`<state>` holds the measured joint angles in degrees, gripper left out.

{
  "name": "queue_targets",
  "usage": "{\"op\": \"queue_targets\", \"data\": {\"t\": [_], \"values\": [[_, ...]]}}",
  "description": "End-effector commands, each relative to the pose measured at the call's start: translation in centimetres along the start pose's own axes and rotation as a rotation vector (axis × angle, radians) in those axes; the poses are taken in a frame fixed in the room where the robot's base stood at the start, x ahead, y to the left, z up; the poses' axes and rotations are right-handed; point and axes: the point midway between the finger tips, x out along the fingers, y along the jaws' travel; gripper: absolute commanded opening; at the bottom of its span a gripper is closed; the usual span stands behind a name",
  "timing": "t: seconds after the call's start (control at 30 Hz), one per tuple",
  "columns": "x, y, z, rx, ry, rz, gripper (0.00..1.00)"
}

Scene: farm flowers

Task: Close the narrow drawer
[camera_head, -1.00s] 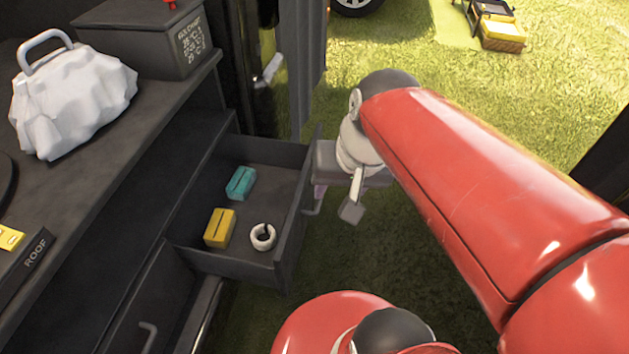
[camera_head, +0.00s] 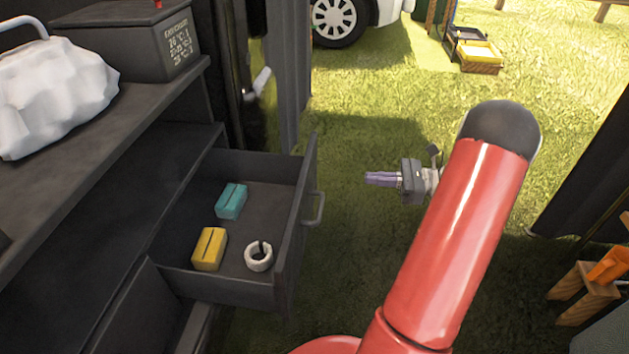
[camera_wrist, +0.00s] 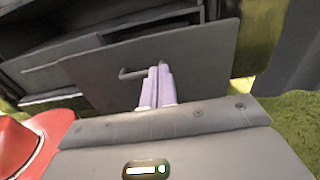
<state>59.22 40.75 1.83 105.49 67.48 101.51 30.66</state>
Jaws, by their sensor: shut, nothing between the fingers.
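The narrow drawer (camera_head: 233,286) is dark grey and stands pulled out of the dark cabinet in the head view. Inside it lie a teal block (camera_head: 231,201), a yellow block (camera_head: 209,249) and a white ring-shaped item (camera_head: 258,256). Its bar handle (camera_head: 319,209) is on the front panel, facing right. My gripper (camera_head: 368,179) is shut and empty, to the right of the handle and apart from it, with its pale purple fingers pointing at the front panel. In the wrist view the fingers (camera_wrist: 157,84) overlap the drawer front (camera_wrist: 205,58), partly covering the handle (camera_wrist: 130,74).
A white crumpled bag (camera_head: 55,95) and a dark box (camera_head: 130,42) stand on the cabinet top. A dark post (camera_head: 284,70) is behind the drawer. Grass (camera_head: 365,255) lies open right of the drawer. An orange item on a wooden stand (camera_head: 585,290) is at far right.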

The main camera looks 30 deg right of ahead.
Motion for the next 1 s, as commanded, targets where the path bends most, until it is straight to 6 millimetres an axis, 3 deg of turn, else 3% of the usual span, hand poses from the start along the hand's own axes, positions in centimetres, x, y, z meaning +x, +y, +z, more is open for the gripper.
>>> {"op": "queue_targets", "data": {"t": [0.17, 0.7, 1.0], "values": [[-0.1, -0.4, -0.5, 0.015, -0.029, -0.024, 0.0], [10.4, -0.5, -0.3, 0.013, -0.024, -0.018, 0.0], [13.2, -0.6, -0.2, 0.014, -0.024, -0.022, 0.0]]}}
